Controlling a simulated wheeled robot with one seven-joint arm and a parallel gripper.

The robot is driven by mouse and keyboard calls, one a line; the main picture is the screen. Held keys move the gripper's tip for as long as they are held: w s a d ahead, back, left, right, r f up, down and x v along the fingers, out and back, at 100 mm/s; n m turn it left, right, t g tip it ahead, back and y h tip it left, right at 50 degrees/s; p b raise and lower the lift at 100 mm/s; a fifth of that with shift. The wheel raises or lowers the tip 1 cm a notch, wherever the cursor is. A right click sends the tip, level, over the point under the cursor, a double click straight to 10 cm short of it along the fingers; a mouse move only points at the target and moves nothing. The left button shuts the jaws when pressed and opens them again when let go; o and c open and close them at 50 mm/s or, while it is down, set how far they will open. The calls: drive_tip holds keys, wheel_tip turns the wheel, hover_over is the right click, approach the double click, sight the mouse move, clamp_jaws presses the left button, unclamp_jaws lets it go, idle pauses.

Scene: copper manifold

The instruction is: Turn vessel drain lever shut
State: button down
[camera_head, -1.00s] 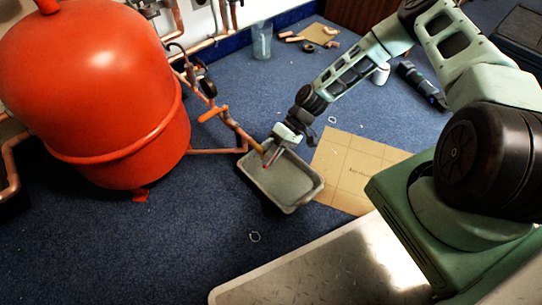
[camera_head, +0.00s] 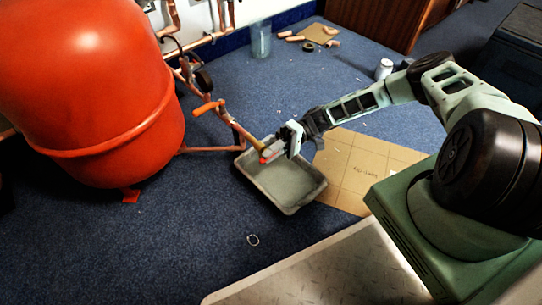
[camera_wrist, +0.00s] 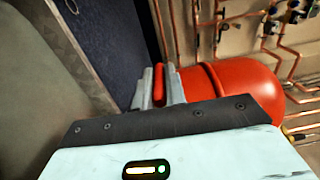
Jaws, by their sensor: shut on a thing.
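The red drain lever (camera_head: 265,158) is at the end of the copper drain pipe (camera_head: 242,131), low over the grey tray. The large red vessel (camera_head: 90,90) stands at the left. My gripper (camera_head: 270,152) comes in from the right and is shut on the lever, above the tray's far edge. In the wrist view the grey fingertips (camera_wrist: 158,88) have the red lever (camera_wrist: 159,80) between them, and the vessel (camera_wrist: 240,88) lies behind to the right. The valve body is mostly hidden, and the lever's exact angle is hard to tell.
The grey tray (camera_head: 291,209) sits on blue carpet below my gripper, beside a cardboard sheet (camera_head: 345,180). An orange-handled lever (camera_head: 209,108) is on the pipework nearby. A clear container (camera_head: 261,40) and a white jar (camera_head: 384,69) stand farther back. Carpet in front is mostly clear.

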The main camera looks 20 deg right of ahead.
idle(0.4)
drive_tip(key=c, duration=1.5)
unclamp_jaws()
drive_tip(key=shift+s, duration=0.1)
drive_tip(key=shift+o, duration=0.2)
drive_tip(key=shift+w+d, duration=0.25)
drive_tip(key=shift+d, duration=0.3)
drive_tip(key=p+v, duration=0.3)
drive_tip(key=v, duration=1.3)
drive_tip(key=shift+f+p, duration=0.3)
drive_tip(key=shift+d, duration=0.1)
